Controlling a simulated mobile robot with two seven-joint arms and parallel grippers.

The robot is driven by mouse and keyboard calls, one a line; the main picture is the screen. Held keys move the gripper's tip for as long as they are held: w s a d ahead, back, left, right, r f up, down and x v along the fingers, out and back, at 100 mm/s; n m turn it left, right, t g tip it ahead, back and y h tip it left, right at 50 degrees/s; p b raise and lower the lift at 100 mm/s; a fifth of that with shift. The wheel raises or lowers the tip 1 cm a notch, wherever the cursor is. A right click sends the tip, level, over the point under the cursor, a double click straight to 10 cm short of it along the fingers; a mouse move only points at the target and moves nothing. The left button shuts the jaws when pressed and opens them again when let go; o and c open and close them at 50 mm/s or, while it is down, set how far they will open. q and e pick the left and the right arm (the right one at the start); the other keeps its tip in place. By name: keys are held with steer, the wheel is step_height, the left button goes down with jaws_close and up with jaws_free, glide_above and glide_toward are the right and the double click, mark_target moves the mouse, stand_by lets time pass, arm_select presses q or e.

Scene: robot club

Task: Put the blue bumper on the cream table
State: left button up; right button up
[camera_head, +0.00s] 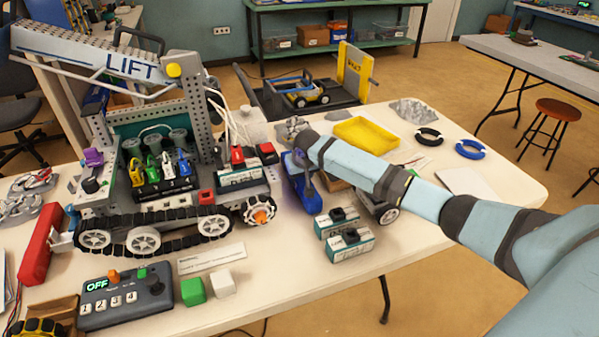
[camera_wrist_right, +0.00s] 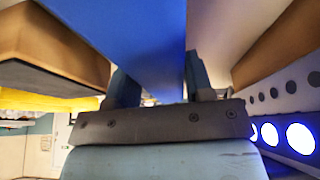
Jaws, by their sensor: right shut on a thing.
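The blue bumper (camera_head: 300,188) is upright on or just above the cream table (camera_head: 300,283), right of the LIFT robot; I cannot tell whether its lower edge touches the table. My right gripper (camera_head: 303,163) reaches in from the right and is shut on the bumper's upper part. The right wrist view shows the bumper (camera_wrist_right: 125,35) as a broad blue surface between the fingers of this gripper (camera_wrist_right: 160,84). The far side of the bumper is hidden. My left gripper is not in view.
The LIFT robot (camera_head: 150,221) stands close to the bumper's left. A yellow tray (camera_head: 365,134) and two rings are farther back. The front right tabletop is fairly clear. Another pale table (camera_head: 490,44) stands behind right.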

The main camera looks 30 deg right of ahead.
steer(key=shift+f, duration=0.1)
steer(key=o, duration=1.1)
